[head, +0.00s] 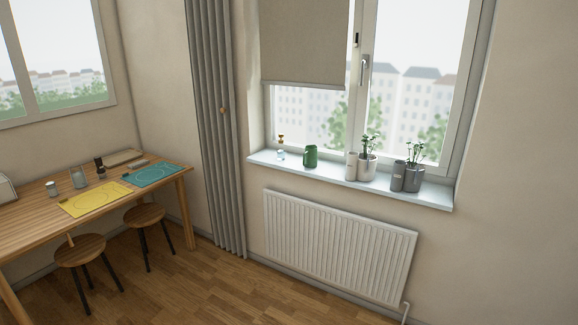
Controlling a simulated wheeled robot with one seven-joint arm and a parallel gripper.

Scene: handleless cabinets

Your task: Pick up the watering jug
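A small green vessel (310,156) stands upright on the white windowsill (434,197), left of the potted plants. It is the most jug-like thing in view, but it is too small to make out a handle or spout, so I cannot tell for sure that it is the watering jug. A small clear glass bottle (281,154) with a dark and yellowish top stands to its left. My gripper is not in view.
A light pot with a plant (368,167) and a grey pot with a plant (415,179) stand on the sill's right part. A radiator (335,245) is below. A wooden table (30,228) and stools (80,250) are left. The floor before the radiator is clear.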

